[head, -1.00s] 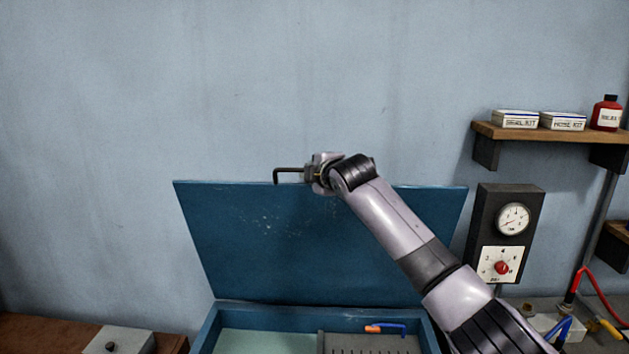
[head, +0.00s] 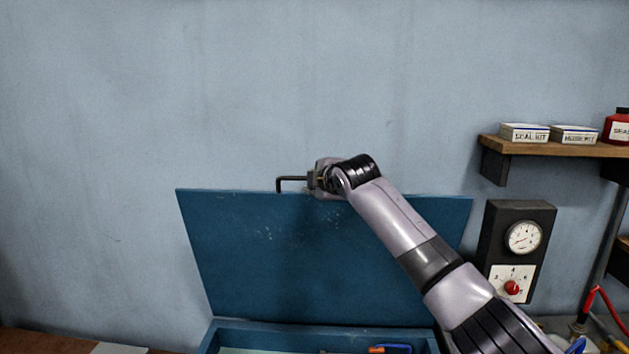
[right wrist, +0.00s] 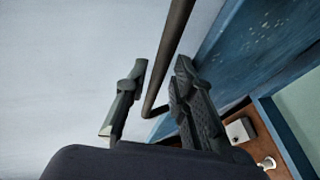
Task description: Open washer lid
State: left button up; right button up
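The blue washer lid (head: 330,265) stands raised at the back of the blue washer tub (head: 270,335) in the head view. A dark bent handle (head: 279,184) projects at the lid's top edge. My right gripper (head: 313,181) is at this handle, above the top edge. In the right wrist view, my right gripper (right wrist: 158,85) has its fingers apart, with the handle bar (right wrist: 172,50) passing between them. The bar looks nearer the right-hand finger; contact is unclear. The lid (right wrist: 255,50) fills that view's upper right. My left gripper is in neither view.
A gauge and dial box (head: 518,250) hangs on the wall right of the lid. Above it, a wooden shelf (head: 560,146) holds boxes and a red bottle (head: 618,127). An orange and blue object (head: 390,349) shows in the tub. The wall above the lid is clear.

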jog(key=shift+o, duration=0.4)
jog(key=shift+r, duration=0.1)
jog(key=shift+s, duration=0.15)
jog(key=v, duration=1.1)
jog(key=shift+s+d, duration=0.2)
jog(key=shift+s, duration=0.15)
